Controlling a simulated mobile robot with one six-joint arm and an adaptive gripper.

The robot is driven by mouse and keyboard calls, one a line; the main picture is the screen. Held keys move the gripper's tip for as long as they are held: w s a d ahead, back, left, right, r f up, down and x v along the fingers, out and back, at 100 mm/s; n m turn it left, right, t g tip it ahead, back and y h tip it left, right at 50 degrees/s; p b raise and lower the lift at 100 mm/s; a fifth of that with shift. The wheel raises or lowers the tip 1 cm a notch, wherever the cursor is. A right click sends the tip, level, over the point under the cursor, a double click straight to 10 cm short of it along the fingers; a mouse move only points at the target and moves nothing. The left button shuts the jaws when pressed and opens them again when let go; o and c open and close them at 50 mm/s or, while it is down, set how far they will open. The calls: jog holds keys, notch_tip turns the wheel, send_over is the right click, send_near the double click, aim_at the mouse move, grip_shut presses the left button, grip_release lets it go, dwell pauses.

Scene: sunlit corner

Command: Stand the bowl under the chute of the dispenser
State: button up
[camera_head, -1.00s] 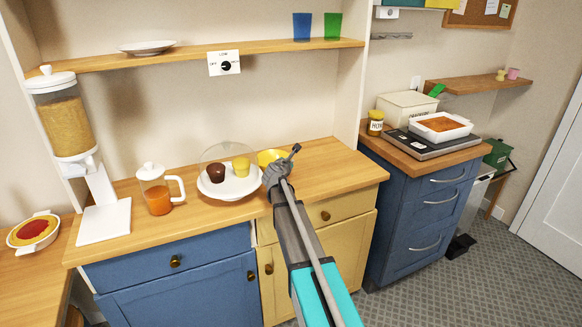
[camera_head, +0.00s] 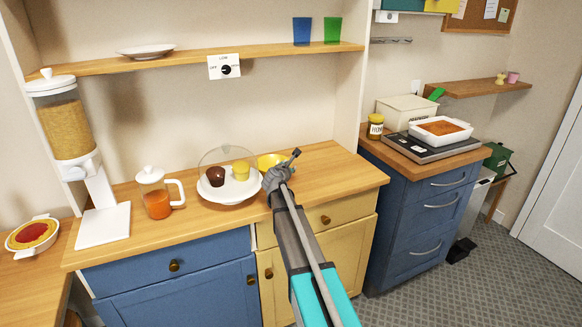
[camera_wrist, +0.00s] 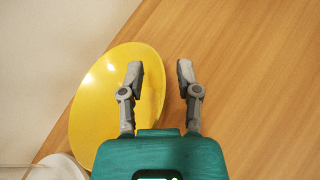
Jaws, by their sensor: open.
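In the head view my gripper (camera_head: 285,168) is at the bowl's right front. The dispenser (camera_head: 66,130), filled with yellow grains, stands at the counter's left end, its chute (camera_head: 76,172) above a bare white base (camera_head: 104,226).
A jug of orange drink (camera_head: 157,200) and a domed cake plate (camera_head: 228,195) stand between the bowl and dispenser. A shelf (camera_head: 180,58) crosses above the counter. A pie dish (camera_head: 33,234) sits at far left. The counter right of the bowl is clear.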

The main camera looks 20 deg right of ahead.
jog(key=shift+r, duration=0.15)
jog(key=p+v, duration=0.3)
jog(key=v, duration=0.9)
dwell(0.6)
